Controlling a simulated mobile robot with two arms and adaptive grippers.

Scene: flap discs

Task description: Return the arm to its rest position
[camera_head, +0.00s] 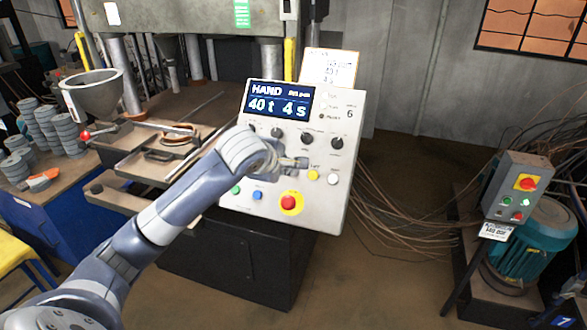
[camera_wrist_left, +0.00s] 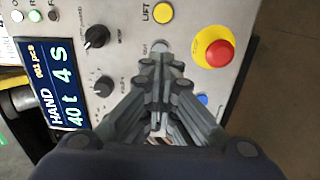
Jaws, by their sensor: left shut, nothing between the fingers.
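My left arm reaches in from the lower left in the head view. My left gripper (camera_head: 302,163) is in front of the press control panel (camera_head: 332,215), close to its knobs and buttons. In the left wrist view the gripper (camera_wrist_left: 162,62) has its fingers together and empty, pointing at the panel face near a pale button. I cannot tell whether the fingertips touch the panel. The panel's display (camera_head: 280,101) reads HAND, 40 t, 4 s. My right gripper is not in view.
A red emergency button (camera_head: 289,202) and a yellow button (camera_head: 313,175) are on the panel. A metal funnel (camera_head: 93,95) and stacks of grey discs (camera_head: 67,130) stand at left. A grey control box (camera_head: 517,186) and teal motor (camera_head: 528,245) stand at right. Floor between is clear except cables.

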